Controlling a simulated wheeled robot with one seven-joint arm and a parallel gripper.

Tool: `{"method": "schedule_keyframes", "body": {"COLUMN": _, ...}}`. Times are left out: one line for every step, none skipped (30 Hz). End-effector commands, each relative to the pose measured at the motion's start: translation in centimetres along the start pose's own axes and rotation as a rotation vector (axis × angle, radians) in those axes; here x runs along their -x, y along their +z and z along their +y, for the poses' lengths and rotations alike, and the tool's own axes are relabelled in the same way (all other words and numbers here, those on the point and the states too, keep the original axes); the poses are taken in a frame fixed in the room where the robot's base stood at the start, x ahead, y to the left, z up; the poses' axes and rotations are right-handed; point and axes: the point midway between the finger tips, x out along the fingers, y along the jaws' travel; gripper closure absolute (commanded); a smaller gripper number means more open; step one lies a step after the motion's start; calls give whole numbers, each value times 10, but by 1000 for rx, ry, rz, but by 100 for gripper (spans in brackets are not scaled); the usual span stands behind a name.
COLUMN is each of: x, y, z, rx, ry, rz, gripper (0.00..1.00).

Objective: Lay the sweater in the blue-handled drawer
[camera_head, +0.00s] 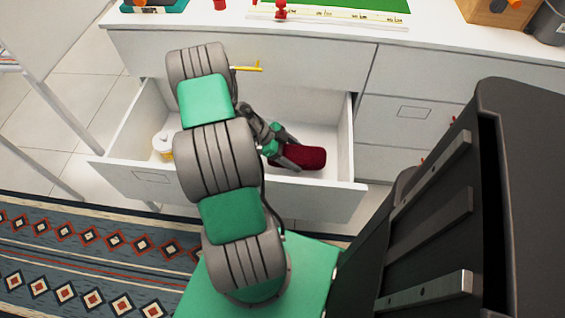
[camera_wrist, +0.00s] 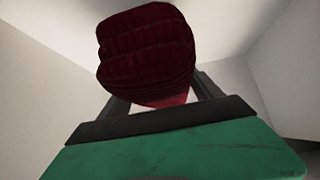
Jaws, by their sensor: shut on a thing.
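The sweater is a dark red folded bundle (camera_head: 304,158) inside an open white drawer (camera_head: 325,200). In the wrist view the sweater (camera_wrist: 147,50) fills the upper middle. My gripper (camera_head: 286,156) reaches down into the drawer and is shut on the sweater, with its fingers (camera_wrist: 160,98) at the near end of it. I cannot tell whether the sweater touches the drawer floor. The handle of the open drawer is not visible, so its colour does not show. My arm hides the drawer's middle.
A white container with a yellow band (camera_head: 162,147) stands at the drawer's left end. A closed drawer above has a yellow handle (camera_head: 247,68). Closed drawers with red handles (camera_head: 424,161) are on the right. The countertop (camera_head: 440,35) holds several items. A patterned rug (camera_head: 90,240) lies in front.

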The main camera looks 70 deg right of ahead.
Motion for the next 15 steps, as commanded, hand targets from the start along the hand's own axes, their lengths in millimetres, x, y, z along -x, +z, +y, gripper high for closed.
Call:
{"method": "schedule_keyframes", "body": {"x": -9, "y": 9, "z": 0, "rx": 1, "ry": 1, "rz": 1, "gripper": 80}}
{"method": "schedule_keyframes", "body": {"x": -12, "y": 12, "z": 0, "rx": 0, "ry": 0, "rz": 1, "gripper": 80}}
{"method": "schedule_keyframes", "body": {"x": -14, "y": 15, "z": 0, "rx": 0, "ry": -1, "rz": 0, "gripper": 80}}
{"method": "schedule_keyframes", "body": {"x": -17, "y": 17, "z": -1, "rx": 0, "ry": -1, "rz": 0, "gripper": 80}}
{"method": "schedule_keyframes", "body": {"x": -20, "y": 20, "z": 0, "rx": 0, "ry": -1, "rz": 0, "gripper": 80}}
{"method": "schedule_keyframes", "body": {"x": -24, "y": 24, "z": 0, "rx": 1, "ry": -1, "rz": 0, "gripper": 80}}
{"method": "schedule_keyframes", "body": {"x": -28, "y": 28, "z": 0, "rx": 1, "ry": 0, "rz": 0, "gripper": 80}}
{"method": "schedule_keyframes", "body": {"x": -32, "y": 32, "z": 0, "rx": 1, "ry": 0, "rz": 0, "gripper": 80}}
{"method": "schedule_keyframes", "body": {"x": -37, "y": 37, "z": 0, "rx": 0, "ry": 0, "rz": 0, "gripper": 80}}
{"method": "schedule_keyframes", "body": {"x": -41, "y": 40, "z": 0, "rx": -1, "ry": 1, "rz": 0, "gripper": 80}}
{"method": "schedule_keyframes", "body": {"x": -42, "y": 42, "z": 0, "rx": -1, "ry": 0, "rz": 0, "gripper": 80}}
{"method": "schedule_keyframes", "body": {"x": -43, "y": 42, "z": -1, "rx": -2, "ry": 0, "rz": -1, "gripper": 80}}
{"method": "schedule_keyframes", "body": {"x": -43, "y": 42, "z": -1, "rx": -3, "ry": 0, "rz": -1, "gripper": 80}}
{"method": "schedule_keyframes", "body": {"x": -42, "y": 41, "z": -1, "rx": -3, "ry": -1, "rz": -1, "gripper": 80}}
{"method": "schedule_keyframes", "body": {"x": -42, "y": 41, "z": -1, "rx": -3, "ry": 0, "rz": -1, "gripper": 80}}
